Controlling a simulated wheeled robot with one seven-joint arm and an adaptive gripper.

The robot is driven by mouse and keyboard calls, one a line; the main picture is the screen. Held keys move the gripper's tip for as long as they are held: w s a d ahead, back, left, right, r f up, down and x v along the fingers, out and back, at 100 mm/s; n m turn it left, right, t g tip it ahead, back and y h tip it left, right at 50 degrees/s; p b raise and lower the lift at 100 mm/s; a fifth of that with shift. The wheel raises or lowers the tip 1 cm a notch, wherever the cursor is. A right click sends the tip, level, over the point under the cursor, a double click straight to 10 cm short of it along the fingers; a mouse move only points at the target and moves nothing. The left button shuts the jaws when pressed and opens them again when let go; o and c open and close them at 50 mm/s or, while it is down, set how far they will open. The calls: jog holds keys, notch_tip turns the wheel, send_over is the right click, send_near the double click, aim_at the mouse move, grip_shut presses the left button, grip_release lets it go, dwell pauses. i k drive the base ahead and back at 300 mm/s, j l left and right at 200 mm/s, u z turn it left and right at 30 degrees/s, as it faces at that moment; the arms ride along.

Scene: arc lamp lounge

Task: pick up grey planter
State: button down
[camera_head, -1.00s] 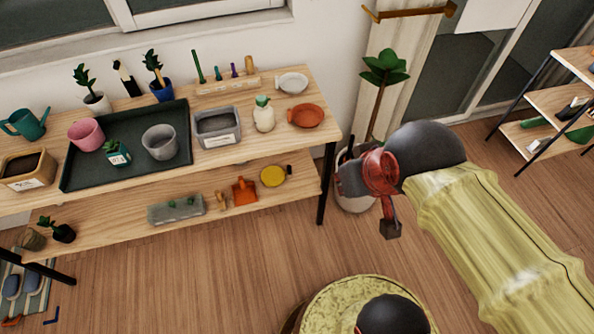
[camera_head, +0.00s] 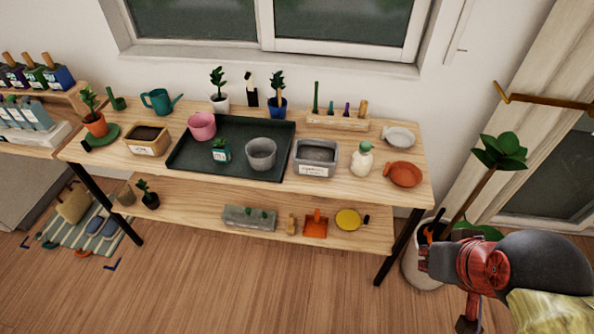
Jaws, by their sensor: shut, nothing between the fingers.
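A round grey pot (camera_head: 261,153) stands upright on the dark green tray (camera_head: 190,160) on the upper shelf of the wooden rack. A rectangular grey planter (camera_head: 315,158) with a white label stands just right of the tray on the same shelf. Both look like grey planters, and I cannot tell which one the task means. My gripper (camera_head: 468,323) is at the lower right, in front of the rack's right end and well apart from both pots. It is shut and empty, and its tip is partly cut by the bottom edge.
A pink pot (camera_head: 202,126) and a small teal plant pot (camera_head: 220,151) share the tray. A white bottle (camera_head: 362,160) and a terracotta dish (camera_head: 404,174) stand right of the planter. A tall potted plant (camera_head: 500,153) is beside my arm. The floor before the rack is clear.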

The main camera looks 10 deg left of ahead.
aim_at(261, 153)
jog(key=i+j+u, duration=0.15)
jog(key=j+u, duration=0.25)
jog(key=i+j+u, duration=0.15)
jog(key=j+u, duration=0.2)
jog(key=i+j+u, duration=0.2)
jog(key=u, duration=0.2)
jog(key=j, duration=0.1)
